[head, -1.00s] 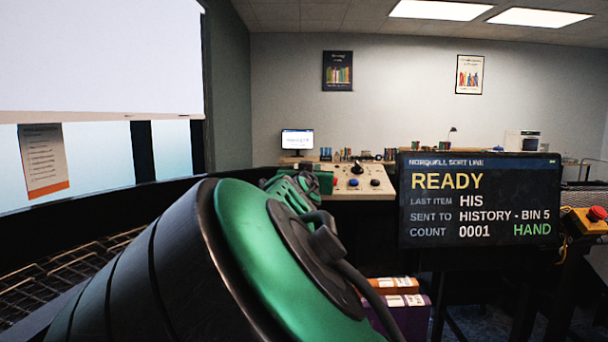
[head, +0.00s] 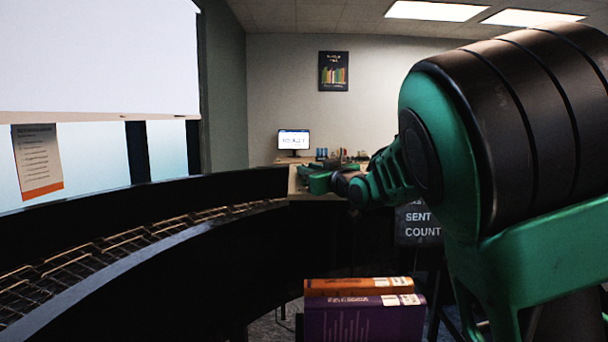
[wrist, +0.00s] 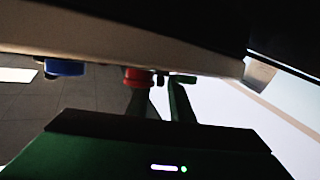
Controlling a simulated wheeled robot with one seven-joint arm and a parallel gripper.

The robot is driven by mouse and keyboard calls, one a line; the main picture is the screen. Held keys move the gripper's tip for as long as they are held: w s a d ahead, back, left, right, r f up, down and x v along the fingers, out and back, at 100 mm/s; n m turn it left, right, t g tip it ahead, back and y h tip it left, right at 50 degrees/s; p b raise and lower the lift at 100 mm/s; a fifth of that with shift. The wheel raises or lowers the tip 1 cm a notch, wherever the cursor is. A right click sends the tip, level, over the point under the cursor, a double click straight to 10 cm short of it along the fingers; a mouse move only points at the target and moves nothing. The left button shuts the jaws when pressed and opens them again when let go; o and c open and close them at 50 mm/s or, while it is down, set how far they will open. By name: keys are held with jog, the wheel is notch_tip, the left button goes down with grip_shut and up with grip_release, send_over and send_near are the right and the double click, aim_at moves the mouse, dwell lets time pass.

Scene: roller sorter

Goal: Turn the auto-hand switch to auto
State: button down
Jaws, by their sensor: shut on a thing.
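The control console (head: 300,194) stands at the far end, and my arm hides most of its top in the head view. My gripper (wrist: 162,88) is at the console, its two fingers close together against the panel in the wrist view. It is shut on a small dark part there, which fits the auto-hand switch; the fingers mostly hide it, and its setting cannot be read. A red button (wrist: 138,77) and a blue button (wrist: 65,68) show beside the fingers. The status screen (head: 418,222) is mostly behind my arm, so its mode word is hidden.
A purple book (head: 365,318) and an orange book (head: 345,287) stand in the front. A curved dark rail with a wire rack (head: 130,240) runs along the left. A monitor (head: 293,140) stands behind the console.

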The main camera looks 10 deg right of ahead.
jog(key=shift+w+d+f+n+y, duration=0.1)
jog(key=shift+d+f+n+y, duration=0.1)
jog(key=shift+d+n+y, duration=0.25)
dwell(0.3)
jog(key=c, duration=1.8)
grip_release()
jog(key=shift+c, duration=0.2)
jog(key=shift+v, duration=1.35)
jog(key=shift+s+a+r, duration=0.1)
jog(key=shift+s+r, duration=0.1)
jog(key=shift+s, duration=0.3)
jog(key=shift+v, duration=1.5)
jog(key=v, duration=0.4)
